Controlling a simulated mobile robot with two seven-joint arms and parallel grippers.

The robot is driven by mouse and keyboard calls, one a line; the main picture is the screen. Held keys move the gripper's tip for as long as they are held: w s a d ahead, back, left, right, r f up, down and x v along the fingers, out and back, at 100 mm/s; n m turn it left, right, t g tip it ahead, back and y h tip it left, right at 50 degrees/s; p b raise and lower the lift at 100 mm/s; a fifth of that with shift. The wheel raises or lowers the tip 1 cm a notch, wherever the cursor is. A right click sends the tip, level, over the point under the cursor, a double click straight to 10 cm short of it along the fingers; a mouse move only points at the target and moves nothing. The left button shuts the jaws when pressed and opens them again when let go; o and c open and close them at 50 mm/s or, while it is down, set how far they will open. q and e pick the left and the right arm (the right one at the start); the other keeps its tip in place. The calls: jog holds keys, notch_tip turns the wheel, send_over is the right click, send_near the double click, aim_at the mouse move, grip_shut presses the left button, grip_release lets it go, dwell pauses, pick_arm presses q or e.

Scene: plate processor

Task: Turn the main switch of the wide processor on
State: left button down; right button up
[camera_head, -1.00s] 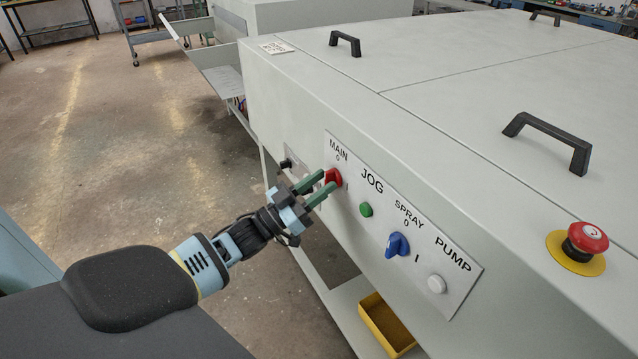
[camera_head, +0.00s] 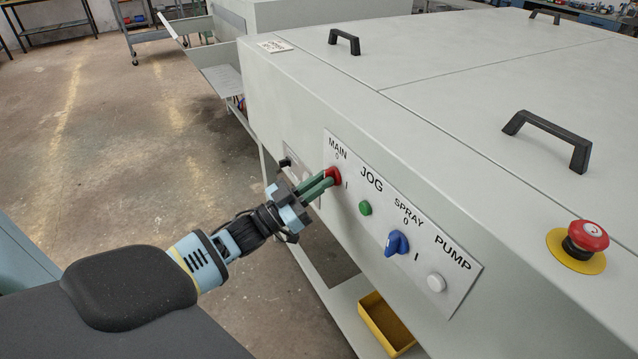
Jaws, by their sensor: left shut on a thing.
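The wide processor (camera_head: 440,190) is a large pale grey machine with a white control panel (camera_head: 385,240) on its front face. The red main switch (camera_head: 334,175) sits at the panel's left end, under the label MAIN, with 0 above it and I to its right. My left gripper (camera_head: 325,182) comes in from the lower left, its green fingers closed together on the red switch knob. The fingers partly hide the knob, so I cannot tell its exact turn. My right gripper is not in view.
Right of the main switch are a green jog button (camera_head: 365,208), a blue spray switch (camera_head: 396,244) and a white pump button (camera_head: 436,283). A red emergency stop (camera_head: 587,236) stands on top. A yellow bin (camera_head: 385,325) sits below the panel. Open floor lies to the left.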

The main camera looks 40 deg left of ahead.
pick_arm(q)
jog(key=m+g+h, duration=0.1)
jog(key=m+g, duration=0.1)
jog(key=m, duration=0.5)
jog(key=m+g+h, duration=0.1)
jog(key=m+g, duration=0.2)
jog(key=m, duration=0.4)
jog(key=m+g+h, duration=0.1)
jog(key=m+g, duration=0.1)
jog(key=m, duration=0.5)
jog(key=shift+a+r+g+h+b, duration=0.15)
jog(key=shift+r+g+h+b, duration=0.05)
jog(key=shift+g+h+b, duration=0.1)
jog(key=shift+m, duration=0.3)
jog(key=c, duration=1.5)
grip_release()
jog(key=shift+b+v, duration=0.3)
jog(key=shift+v, duration=3.6)
